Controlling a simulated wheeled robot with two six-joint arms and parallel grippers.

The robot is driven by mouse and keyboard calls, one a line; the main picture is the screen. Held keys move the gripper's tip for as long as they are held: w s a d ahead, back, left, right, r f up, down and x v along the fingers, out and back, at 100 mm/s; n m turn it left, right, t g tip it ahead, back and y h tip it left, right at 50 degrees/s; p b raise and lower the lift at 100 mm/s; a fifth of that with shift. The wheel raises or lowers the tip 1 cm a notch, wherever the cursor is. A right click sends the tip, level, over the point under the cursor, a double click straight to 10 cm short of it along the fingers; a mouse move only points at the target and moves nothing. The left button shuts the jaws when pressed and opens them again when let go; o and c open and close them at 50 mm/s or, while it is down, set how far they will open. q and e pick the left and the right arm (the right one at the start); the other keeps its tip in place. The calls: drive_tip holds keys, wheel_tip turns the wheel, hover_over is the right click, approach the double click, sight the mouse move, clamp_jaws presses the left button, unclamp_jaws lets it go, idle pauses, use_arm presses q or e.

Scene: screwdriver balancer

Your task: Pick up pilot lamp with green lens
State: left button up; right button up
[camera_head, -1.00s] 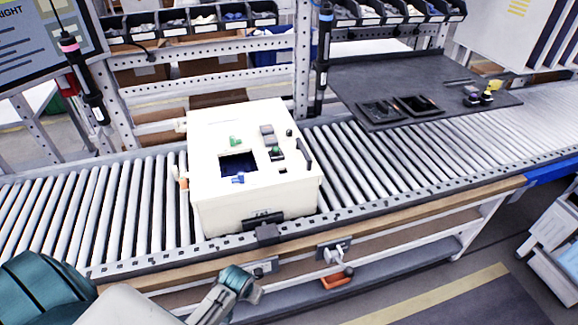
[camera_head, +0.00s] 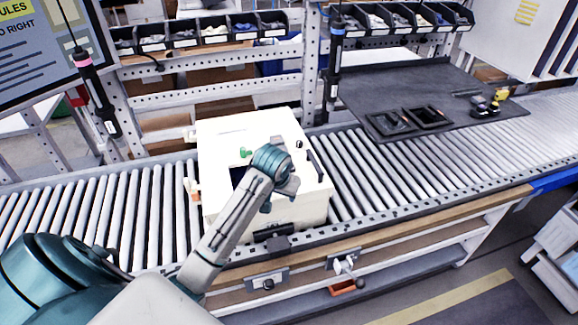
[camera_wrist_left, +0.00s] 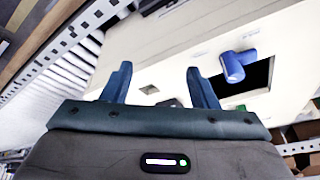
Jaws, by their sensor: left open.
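A small green part (camera_head: 245,152), which looks like the green-lens pilot lamp, sits on top of the cream box (camera_head: 225,130). My left gripper (camera_head: 285,185) is over the right part of the box top, to the right of the green part and apart from it. In the left wrist view, my left gripper (camera_wrist_left: 160,85) is open with nothing between its fingers. A bit of green (camera_wrist_left: 241,107) shows just past the right finger, mostly hidden by the gripper body. My right gripper is not in view.
A blue part (camera_wrist_left: 235,66) stands beside the dark opening (camera_wrist_left: 258,77) in the box top. The box stands on a roller conveyor (camera_head: 120,210). A dark mat (camera_head: 400,85) with trays lies at the right. Hanging tools (camera_head: 95,90) flank the box at the back.

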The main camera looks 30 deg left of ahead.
use_arm(q)
drive_tip(key=w+a+r+n, duration=0.2)
drive_tip(key=w+a+r, duration=0.4)
drive_tip(key=w+r, duration=0.35)
drive_tip(key=p+x, duration=0.2)
drive_tip(key=x, duration=0.3)
drive_tip(key=shift+w+d+f, duration=0.15)
drive_tip(key=shift+f, duration=0.05)
drive_tip(key=shift+w+f+p, duration=0.1)
drive_tip(key=shift+f+p, duration=0.15)
drive_tip(key=shift+p, duration=0.1)
drive_tip(key=x, duration=0.1)
drive_tip(key=p+x, duration=0.2)
drive_tip(key=x, duration=0.1)
drive_tip(key=shift+d+f, duration=0.1)
drive_tip(key=shift+d, duration=0.25)
drive_tip(key=shift+f, duration=0.35)
drive_tip(key=c, duration=1)
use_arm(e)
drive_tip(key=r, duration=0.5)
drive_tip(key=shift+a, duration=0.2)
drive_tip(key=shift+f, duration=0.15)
